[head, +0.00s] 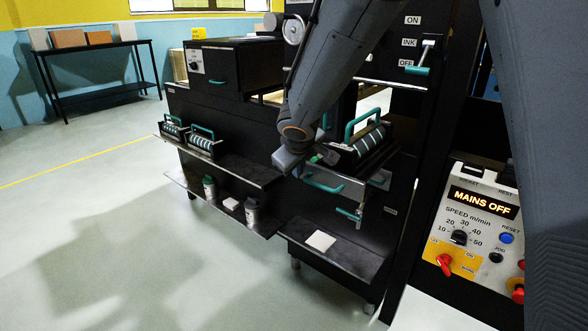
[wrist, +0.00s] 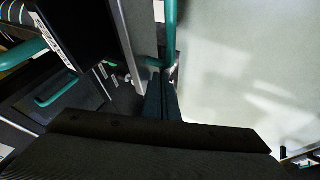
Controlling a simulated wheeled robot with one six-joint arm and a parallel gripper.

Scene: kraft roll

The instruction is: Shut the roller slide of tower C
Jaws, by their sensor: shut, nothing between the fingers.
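A roller slide (head: 345,181) sticks out from the dark press tower, with a teal bar handle (head: 323,184) on its front. A striped roller unit with a teal carrying handle (head: 364,118) sits on it. My gripper (head: 318,158) is shut and empty, just above the slide's front at its left side; my own arm partly hides this spot. In the wrist view my shut fingers (wrist: 162,98) point toward a teal bar (wrist: 170,35), close to its near end. I cannot tell whether they touch it. No tower letter is readable.
Spare rollers (head: 202,142) stand at the left. A control panel reading MAINS OFF (head: 482,203) is at the right. The floor at left is clear.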

